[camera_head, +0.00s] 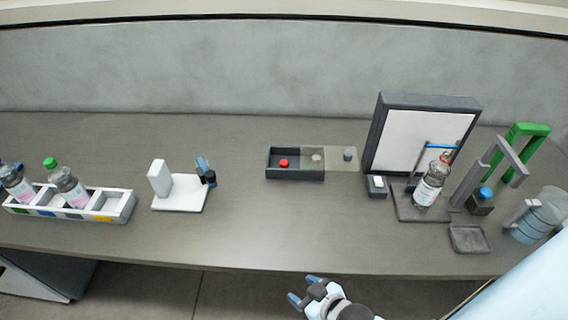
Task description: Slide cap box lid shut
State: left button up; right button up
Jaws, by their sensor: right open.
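The cap box (274,165) is a dark open tray on the table, right of centre. A red cap (284,163) lies in its uncovered left part. Its see-through lid (336,164) is slid out to the right, covering the box's right part and sticking out past its right end. A dark knob (348,154) stands on the lid's right end. A pale cap (316,157) shows under the lid. My right gripper (303,290) is open and empty at the bottom, in front of the table edge and well apart from the box. My left gripper is out of view.
A labelling stand with a white panel (418,139) and a red-capped bottle (430,184) stands right of the box. A green-topped press (527,130) is farther right. A white device (180,196) and bottle rack (121,207) stand left. Table in front of the box is clear.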

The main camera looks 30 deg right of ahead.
aim_at(347, 155)
jog(key=z, duration=1.25)
jog(key=j+u, duration=0.3)
jog(key=i+j+u, duration=0.1)
jog(key=j+u, duration=0.25)
jog(key=l, duration=0.05)
